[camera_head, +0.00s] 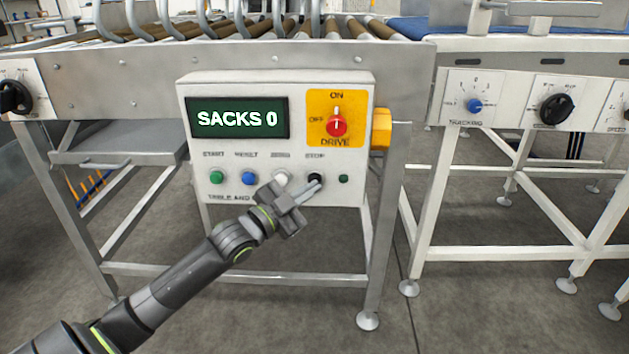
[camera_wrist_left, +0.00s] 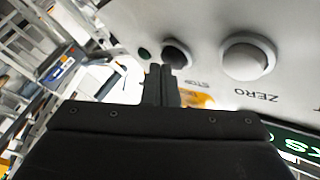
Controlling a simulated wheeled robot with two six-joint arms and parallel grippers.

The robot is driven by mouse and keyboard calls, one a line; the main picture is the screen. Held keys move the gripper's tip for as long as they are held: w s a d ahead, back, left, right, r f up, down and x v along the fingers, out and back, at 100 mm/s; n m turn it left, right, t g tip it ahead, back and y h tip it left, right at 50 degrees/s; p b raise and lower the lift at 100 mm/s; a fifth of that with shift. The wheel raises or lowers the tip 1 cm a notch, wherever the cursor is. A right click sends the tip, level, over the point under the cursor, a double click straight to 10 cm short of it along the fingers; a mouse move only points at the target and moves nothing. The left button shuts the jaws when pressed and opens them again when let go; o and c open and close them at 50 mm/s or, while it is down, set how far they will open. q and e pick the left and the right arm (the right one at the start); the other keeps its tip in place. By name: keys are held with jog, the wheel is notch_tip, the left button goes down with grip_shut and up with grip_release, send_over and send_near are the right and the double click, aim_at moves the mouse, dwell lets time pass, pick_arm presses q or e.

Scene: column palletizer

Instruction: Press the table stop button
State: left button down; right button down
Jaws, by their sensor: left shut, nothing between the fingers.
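The stop button (camera_head: 315,179) is a black round button under the label STOP on the white control box (camera_head: 230,87). My left gripper (camera_head: 314,188) is shut and empty, with its fingertips right at the stop button and partly over it. In the left wrist view the closed fingertips (camera_wrist_left: 160,70) point at the black stop button (camera_wrist_left: 177,54) and overlap its lower edge. I cannot tell whether they touch it. The right gripper is not in view.
The box has a green start button (camera_head: 216,177), a blue reset button (camera_head: 249,178), a white zero button (camera_head: 281,177) and a red drive knob (camera_head: 336,125). Its display (camera_head: 237,118) reads SACKS 0. A roller table (camera_head: 250,50) stands above, with steel legs below.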

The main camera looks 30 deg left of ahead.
pick_arm(q)
jog(key=shift+s+d+p, duration=0.35)
jog(key=shift+s+p, duration=0.15)
jog(key=shift+s, duration=0.1)
jog(key=s+d+p, duration=0.1)
jog(key=s, duration=0.2)
jog(key=s+d+p, duration=0.1)
jog(key=shift+s+d+p, duration=0.15)
jog(key=shift+d+p, duration=0.15)
jog(key=shift+p, duration=0.05)
dwell(0.7)
